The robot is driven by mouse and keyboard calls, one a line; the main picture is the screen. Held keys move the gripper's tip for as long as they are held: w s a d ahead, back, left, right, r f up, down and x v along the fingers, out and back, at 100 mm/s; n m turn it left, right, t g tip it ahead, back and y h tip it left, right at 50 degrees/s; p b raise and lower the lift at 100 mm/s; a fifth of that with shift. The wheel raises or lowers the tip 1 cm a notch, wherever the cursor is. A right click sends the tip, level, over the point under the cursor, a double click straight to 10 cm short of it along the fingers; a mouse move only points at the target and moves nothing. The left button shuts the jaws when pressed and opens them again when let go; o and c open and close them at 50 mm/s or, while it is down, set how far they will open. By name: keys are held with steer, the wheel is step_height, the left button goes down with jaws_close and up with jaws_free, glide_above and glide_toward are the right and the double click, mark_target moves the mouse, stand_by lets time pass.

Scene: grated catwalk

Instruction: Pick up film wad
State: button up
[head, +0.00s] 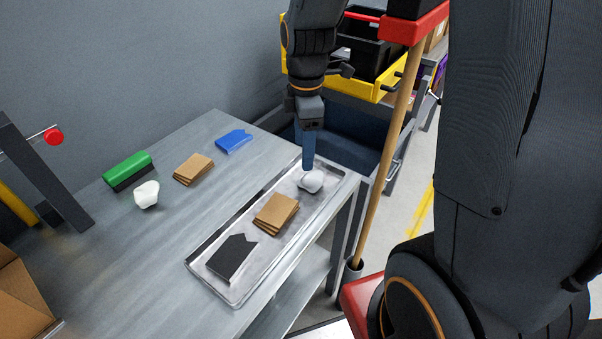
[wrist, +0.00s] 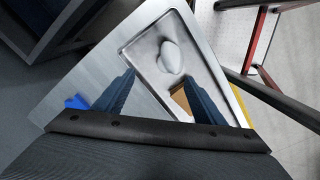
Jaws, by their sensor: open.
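A pale, lumpy film wad (head: 311,181) lies at the far end of a shallow metal tray (head: 287,192). In the wrist view the wad (wrist: 172,57) rests on the tray floor, just beyond my fingertips. My gripper (head: 308,167) points down over that end of the tray, its blue finger overlapping the wad's upper edge in the head view. In the wrist view my gripper (wrist: 157,76) is open, with its two blue fingers apart and nothing between the tips. Contact with the wad cannot be told. A second white crumpled lump (head: 147,195) sits on the bench, left of the tray.
The tray also holds stacked cardboard pieces (head: 276,214) and a black flat piece (head: 232,258). On the bench (head: 150,262) are a green-backed brush (head: 127,170), more cardboard (head: 193,169) and a blue piece (head: 233,141). A wooden pole (head: 388,150) stands right of the bench.

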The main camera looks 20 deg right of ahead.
mark_target(311, 172)
steer(key=shift+s+d+f, duration=0.1)
steer(key=shift+s+d, duration=0.3)
steer(key=shift+s, duration=0.1)
steer(key=shift+s+d+f+p, duration=0.1)
steer(key=shift+f+p, duration=0.05)
steer(key=shift+f, duration=0.65)
steer(key=shift+s+d+f+p, duration=0.1)
steer(key=shift+f+p, duration=0.05)
steer(key=shift+f, duration=0.6)
steer(key=shift+s+d+f+p, duration=0.15)
steer(key=shift+f+p, duration=0.3)
steer(key=shift+f, duration=1.75)
steer(key=c, duration=1.1)
